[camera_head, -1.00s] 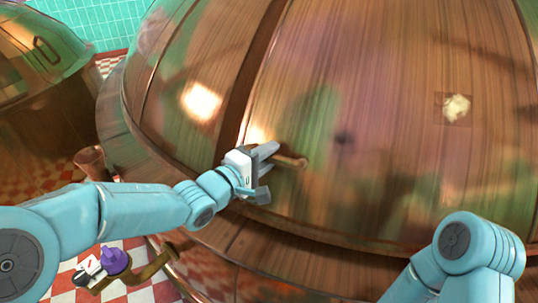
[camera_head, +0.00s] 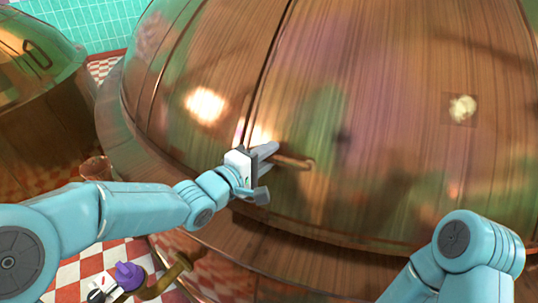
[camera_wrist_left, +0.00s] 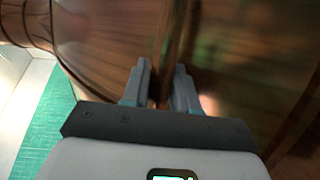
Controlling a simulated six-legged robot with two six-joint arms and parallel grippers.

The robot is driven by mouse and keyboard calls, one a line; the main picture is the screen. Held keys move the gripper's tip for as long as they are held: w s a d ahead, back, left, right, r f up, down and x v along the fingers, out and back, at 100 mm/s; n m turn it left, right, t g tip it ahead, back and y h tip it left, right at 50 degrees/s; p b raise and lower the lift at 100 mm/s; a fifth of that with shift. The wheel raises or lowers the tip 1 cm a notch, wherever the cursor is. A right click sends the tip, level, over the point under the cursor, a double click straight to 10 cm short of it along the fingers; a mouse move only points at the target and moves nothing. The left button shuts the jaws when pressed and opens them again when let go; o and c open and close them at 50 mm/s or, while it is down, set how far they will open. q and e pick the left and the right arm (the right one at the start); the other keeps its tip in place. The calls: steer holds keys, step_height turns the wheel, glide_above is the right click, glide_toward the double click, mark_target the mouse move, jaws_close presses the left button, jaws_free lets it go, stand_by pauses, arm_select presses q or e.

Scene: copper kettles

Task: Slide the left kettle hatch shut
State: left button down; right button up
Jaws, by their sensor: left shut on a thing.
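The left kettle is the large copper dome, with a curved hatch panel (camera_head: 365,120) on its front. A thin dark seam runs along the hatch's left edge, beside the neighbouring copper panel (camera_head: 215,75). A short copper handle (camera_head: 295,163) sticks out low on the hatch. My left gripper (camera_head: 266,172) is shut on this handle, and its fingers partly hide it. In the left wrist view, the two grey fingers (camera_wrist_left: 160,85) point at the copper surface, with a dark band between them. My right gripper is out of view; only its arm shows at lower right.
Another copper kettle (camera_head: 40,85) stands at far left.

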arm_select(q)
steer(key=shift+w+a+r, duration=0.25)
steer(key=shift+a, duration=0.25)
steer(key=shift+d, duration=0.15)
steer(key=c, duration=1)
jaws_free()
steer(key=shift+s+f, duration=0.1)
steer(key=shift+o, duration=0.2)
steer(key=shift+s+d, duration=0.1)
steer(key=shift+d, duration=0.1)
steer(key=v, duration=1.6)
steer(key=shift+s+p, duration=0.2)
steer(key=shift+p, duration=0.15)
steer(key=shift+a, duration=0.1)
